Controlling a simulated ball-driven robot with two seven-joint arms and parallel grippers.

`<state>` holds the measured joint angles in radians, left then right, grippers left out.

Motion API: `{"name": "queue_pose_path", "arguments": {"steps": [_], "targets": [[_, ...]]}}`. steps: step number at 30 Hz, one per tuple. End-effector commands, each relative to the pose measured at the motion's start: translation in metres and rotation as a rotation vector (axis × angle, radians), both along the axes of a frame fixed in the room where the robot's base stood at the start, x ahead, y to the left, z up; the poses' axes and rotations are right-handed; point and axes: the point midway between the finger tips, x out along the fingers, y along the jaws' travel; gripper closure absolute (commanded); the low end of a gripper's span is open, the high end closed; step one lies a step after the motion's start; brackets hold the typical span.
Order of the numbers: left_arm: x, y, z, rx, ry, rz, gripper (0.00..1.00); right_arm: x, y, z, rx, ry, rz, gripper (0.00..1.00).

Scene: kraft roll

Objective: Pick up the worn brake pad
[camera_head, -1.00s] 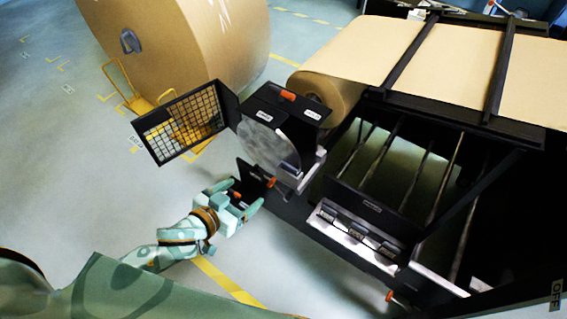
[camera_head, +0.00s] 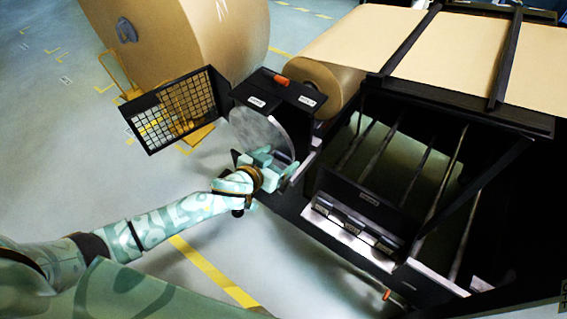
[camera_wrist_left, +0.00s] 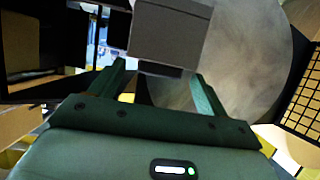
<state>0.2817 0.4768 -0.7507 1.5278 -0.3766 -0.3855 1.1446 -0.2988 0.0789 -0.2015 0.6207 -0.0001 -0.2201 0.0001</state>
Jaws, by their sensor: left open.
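My left gripper (camera_head: 278,166) is open at the brake, in front of the grey disc (camera_head: 257,130). The left wrist view shows its two green fingers (camera_wrist_left: 160,74) apart, below a grey block (camera_wrist_left: 170,32) beside the disc (camera_wrist_left: 235,60). A thin dark strip (camera_wrist_left: 158,69) runs along the block's lower edge, between the fingertips. It may be the worn brake pad, but I cannot tell for sure. No contact with the fingers is clear. In the head view my gripper hides most of this spot. My right gripper is not in view.
A black rack (camera_head: 350,222) with several small labelled blocks is to the right. Open floor (camera_head: 130,185) lies to the left.

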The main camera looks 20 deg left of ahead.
Motion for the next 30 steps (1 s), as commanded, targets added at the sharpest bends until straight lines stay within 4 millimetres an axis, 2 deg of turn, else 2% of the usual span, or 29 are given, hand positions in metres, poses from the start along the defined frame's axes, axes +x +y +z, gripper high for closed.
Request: {"name": "queue_pose_path", "arguments": {"steps": [7,8,12,13,23,26,30], "targets": [[0.003,-0.001,0.000,0.001,0.000,0.000,0.24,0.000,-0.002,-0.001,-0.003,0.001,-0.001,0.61],[0.003,-0.001,0.000,0.000,0.000,0.000,0.29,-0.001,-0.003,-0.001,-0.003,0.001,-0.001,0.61],[0.003,-0.001,0.000,0.000,0.000,0.000,0.68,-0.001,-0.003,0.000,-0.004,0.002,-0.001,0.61],[0.003,-0.001,0.000,0.000,0.000,0.000,0.74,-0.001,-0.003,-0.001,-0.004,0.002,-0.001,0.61],[0.003,-0.001,0.002,0.000,-0.001,0.000,0.74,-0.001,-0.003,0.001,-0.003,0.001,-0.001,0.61],[0.003,-0.001,0.011,-0.002,-0.003,0.000,0.74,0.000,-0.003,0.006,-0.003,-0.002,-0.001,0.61],[0.003,-0.001,0.033,-0.001,-0.005,0.000,0.74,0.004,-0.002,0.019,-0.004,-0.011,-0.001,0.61]]}}
